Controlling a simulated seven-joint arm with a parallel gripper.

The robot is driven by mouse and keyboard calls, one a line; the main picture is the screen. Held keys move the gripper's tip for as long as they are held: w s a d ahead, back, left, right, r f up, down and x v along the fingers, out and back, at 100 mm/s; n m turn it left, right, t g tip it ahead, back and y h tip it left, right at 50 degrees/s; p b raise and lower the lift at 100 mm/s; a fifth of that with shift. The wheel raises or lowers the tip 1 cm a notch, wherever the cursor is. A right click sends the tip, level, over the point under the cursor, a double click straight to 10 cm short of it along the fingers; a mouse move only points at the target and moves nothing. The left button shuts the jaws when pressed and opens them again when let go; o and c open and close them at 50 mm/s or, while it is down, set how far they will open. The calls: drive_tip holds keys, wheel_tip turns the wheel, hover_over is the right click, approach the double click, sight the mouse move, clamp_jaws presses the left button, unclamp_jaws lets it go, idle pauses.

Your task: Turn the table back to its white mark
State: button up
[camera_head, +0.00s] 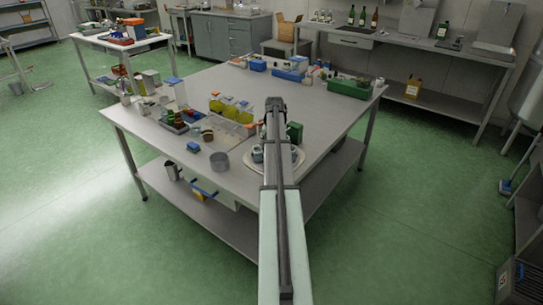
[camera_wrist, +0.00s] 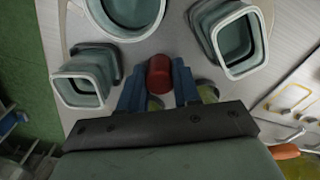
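The round turntable (camera_head: 299,163) is a pale disc on the near right part of the big work table, partly hidden by my arm. Its pale surface (camera_wrist: 100,30) also fills much of the wrist view, with teal square-mouthed pots and a round one standing on it. A red knob (camera_wrist: 159,73) stands near its middle. My gripper (camera_wrist: 159,82) has its two blue fingers on either side of the knob. I cannot tell whether they press on it. In the head view my gripper (camera_head: 275,104) is seen from behind. I cannot make out a white mark.
Yellow bottles (camera_head: 232,108) stand behind. A green crate (camera_head: 349,88) is at the table's back right. The table top right of my arm is mostly clear.

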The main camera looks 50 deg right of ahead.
drive_tip(key=c, duration=0.4)
drive_tip(key=m, duration=0.3)
drive_tip(key=shift+m, duration=0.3)
drive_tip(key=m, duration=0.3)
drive_tip(key=shift+m, duration=0.3)
drive_tip(key=o, duration=0.7)
drive_tip(key=shift+r, duration=4)
